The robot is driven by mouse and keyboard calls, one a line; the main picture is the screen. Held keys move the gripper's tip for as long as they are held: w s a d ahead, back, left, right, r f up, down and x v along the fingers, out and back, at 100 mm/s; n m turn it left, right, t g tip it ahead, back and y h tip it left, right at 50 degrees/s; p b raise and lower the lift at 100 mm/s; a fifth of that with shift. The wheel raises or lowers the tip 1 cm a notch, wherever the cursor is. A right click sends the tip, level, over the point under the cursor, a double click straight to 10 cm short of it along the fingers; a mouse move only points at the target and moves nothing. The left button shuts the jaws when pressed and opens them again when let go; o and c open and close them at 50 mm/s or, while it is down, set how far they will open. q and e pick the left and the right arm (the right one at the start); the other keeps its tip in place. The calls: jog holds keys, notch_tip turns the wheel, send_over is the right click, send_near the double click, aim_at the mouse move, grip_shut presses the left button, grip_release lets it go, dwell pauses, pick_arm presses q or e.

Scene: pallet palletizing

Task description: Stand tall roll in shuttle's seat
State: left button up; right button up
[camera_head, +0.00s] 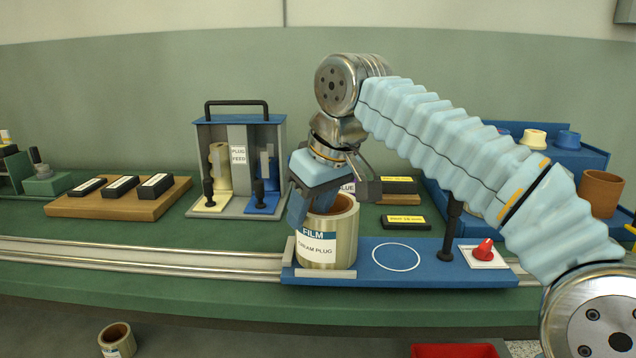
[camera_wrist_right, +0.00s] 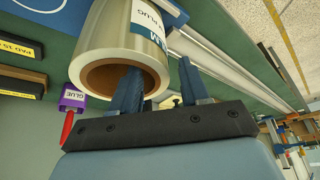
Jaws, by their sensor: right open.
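A tall film roll (camera_head: 330,235), labelled "FILM" and "CREAM PLUG", stands upright at the left end of the blue shuttle (camera_head: 375,272), between grey seat blocks. The roll also shows in the right wrist view (camera_wrist_right: 105,40), with its brown core open. My right gripper (camera_head: 310,205) is at the roll's top, its fingers open. One finger reaches into the core and the other is outside the wall, as the right wrist view (camera_wrist_right: 160,88) shows. I cannot tell whether either finger touches the roll. My left gripper is not in view.
The shuttle sits on metal rails (camera_head: 140,257) and carries a white circle, a black post and a red knob (camera_head: 483,249). A plug feed stand (camera_head: 239,165) is behind. A wooden board (camera_head: 118,198) holds black blocks. Another roll (camera_head: 117,340) is low at front left.

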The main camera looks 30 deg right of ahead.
jog(key=p+v, duration=0.1)
jog(key=v, duration=1)
jog(key=shift+p, duration=0.4)
jog(key=shift+s+r, duration=0.1)
jog(key=shift+r, duration=0.05)
